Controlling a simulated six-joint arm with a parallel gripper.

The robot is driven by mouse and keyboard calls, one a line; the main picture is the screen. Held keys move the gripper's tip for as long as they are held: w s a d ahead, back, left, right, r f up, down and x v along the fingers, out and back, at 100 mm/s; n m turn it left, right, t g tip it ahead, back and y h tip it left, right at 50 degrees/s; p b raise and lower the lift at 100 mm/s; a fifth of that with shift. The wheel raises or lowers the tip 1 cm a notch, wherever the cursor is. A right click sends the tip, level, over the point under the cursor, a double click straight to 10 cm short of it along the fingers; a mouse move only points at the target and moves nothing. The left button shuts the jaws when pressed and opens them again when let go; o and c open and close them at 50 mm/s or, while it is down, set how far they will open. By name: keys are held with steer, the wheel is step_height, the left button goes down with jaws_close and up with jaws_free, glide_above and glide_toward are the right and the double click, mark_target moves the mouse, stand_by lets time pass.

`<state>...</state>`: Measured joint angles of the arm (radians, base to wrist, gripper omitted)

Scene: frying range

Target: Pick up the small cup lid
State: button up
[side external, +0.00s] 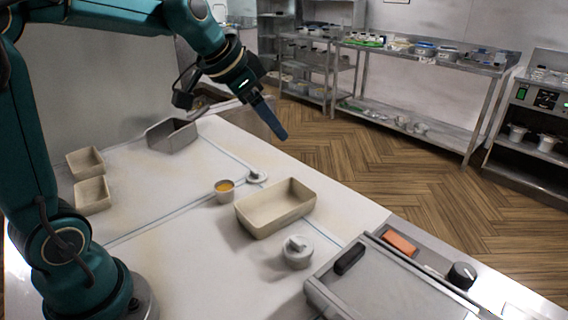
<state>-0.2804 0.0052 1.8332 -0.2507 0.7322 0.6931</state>
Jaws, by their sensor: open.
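A small round grey lid with a knob (257,177) lies on the white worktop, near its far edge. Just to its left stands a small cup (223,193) with orange contents and no cover. My gripper (277,130) is raised above the worktop's far edge, above and slightly right of the lid and well apart from it. It is seen from the side, its fingers overlapping, with nothing visible held. A larger round pot with a knobbed lid (298,252) stands nearer the front.
A beige rectangular tray (268,223) stands right of the cup. A grey bin (172,137) is at the back left, with two small beige trays (92,196) further left. A metal appliance with a black handle (350,259) fills the front right. The worktop's left middle is clear.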

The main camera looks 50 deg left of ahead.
steer(key=w+a+f+n+g, duration=0.1)
steer(key=w+a+f, duration=0.45)
steer(key=a, duration=0.25)
steer(key=n, duration=0.1)
glide_above(255, 170)
steer(key=d, duration=0.2)
step_height(255, 170, down, 5)
steer(key=shift+n+g, duration=0.6)
steer(key=shift+g, duration=0.2)
steer(key=f, duration=0.1)
steer(key=s+a+f, duration=0.1)
steer(key=f, duration=0.1)
steer(key=s+a+f, duration=0.1)
steer(key=shift+s+f, duration=0.15)
steer(key=shift+f, duration=0.15)
steer(key=shift+x, duration=2.4)
jaws_close()
